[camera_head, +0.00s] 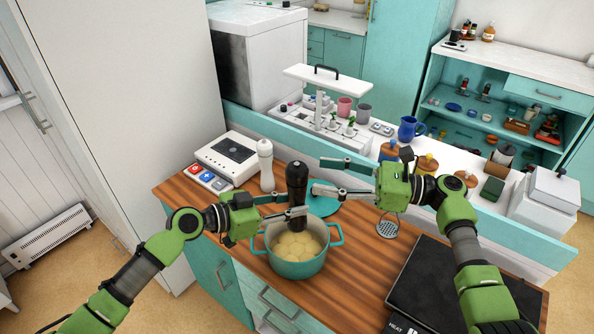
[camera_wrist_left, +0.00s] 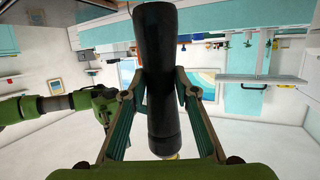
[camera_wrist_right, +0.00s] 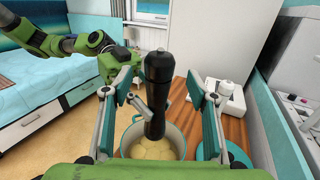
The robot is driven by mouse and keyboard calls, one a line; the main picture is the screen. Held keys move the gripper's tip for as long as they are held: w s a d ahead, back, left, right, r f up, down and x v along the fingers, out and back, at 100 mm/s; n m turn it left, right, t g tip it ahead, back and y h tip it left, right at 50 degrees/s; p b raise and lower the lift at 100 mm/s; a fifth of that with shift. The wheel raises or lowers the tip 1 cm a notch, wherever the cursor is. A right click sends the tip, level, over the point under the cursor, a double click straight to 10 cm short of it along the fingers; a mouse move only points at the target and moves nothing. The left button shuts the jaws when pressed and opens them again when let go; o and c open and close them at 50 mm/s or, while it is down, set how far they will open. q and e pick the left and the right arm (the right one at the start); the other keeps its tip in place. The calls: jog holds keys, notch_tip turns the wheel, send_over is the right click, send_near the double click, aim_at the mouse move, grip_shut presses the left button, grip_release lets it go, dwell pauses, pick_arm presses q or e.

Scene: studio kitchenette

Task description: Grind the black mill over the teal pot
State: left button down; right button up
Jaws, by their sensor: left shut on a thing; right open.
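The black mill (camera_head: 297,183) is upright above the teal pot (camera_head: 299,268), which stands on the wooden counter with pale round pieces inside. My left gripper (camera_head: 300,207) is shut on the lower part of the mill and holds it over the pot; the mill also fills the middle of the left wrist view (camera_wrist_left: 157,80). My right gripper (camera_head: 330,175) is open, its fingers to the right of the mill's top and apart from it. In the right wrist view the mill (camera_wrist_right: 157,95) shows between and beyond the open fingers, with the pot (camera_wrist_right: 178,139) below.
A white mill (camera_head: 265,165) stands behind the pot at left, near a white appliance (camera_head: 228,155). A teal lid or plate (camera_head: 322,204) lies behind the pot. A black hob (camera_head: 440,280) is at right.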

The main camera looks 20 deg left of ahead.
aim_at(296, 171)
jog(key=a, duration=0.7)
jog(key=shift+s+a, duration=0.15)
jog(key=shift+s, duration=0.1)
jog(key=c, duration=1.1)
